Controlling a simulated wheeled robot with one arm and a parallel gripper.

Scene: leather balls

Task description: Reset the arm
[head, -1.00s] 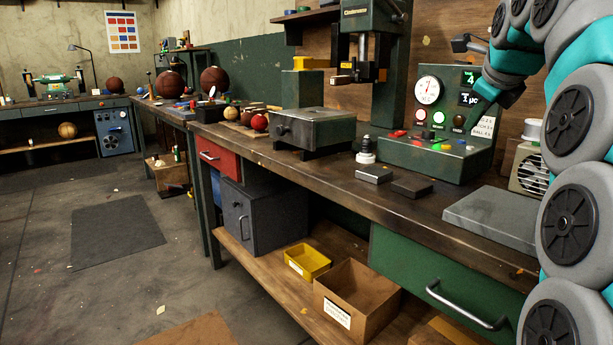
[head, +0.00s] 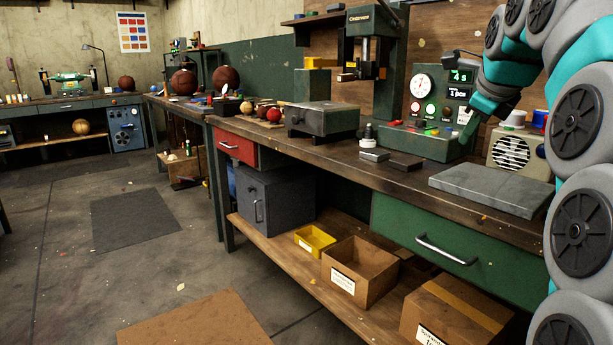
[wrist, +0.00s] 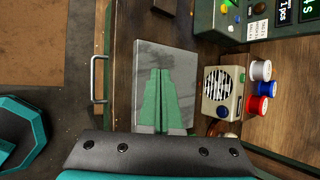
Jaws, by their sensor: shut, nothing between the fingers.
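My gripper (wrist: 160,72) shows in the wrist view as two green fingers lying together, with nothing between them. It points down over the grey slab (wrist: 178,62) on the bench, and its height above the slab is hard to judge. In the head view my arm comes down the right side, with its bent end in front of the green test console (head: 415,142).
The wooden bench (head: 390,185) runs along the right. A beige grilled box (wrist: 222,95) and several spools (wrist: 262,88) stand beside the slab. A drill press (head: 370,45) and a metal box (head: 322,118) are further along. Floor at left is open, with a dark mat (head: 135,220).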

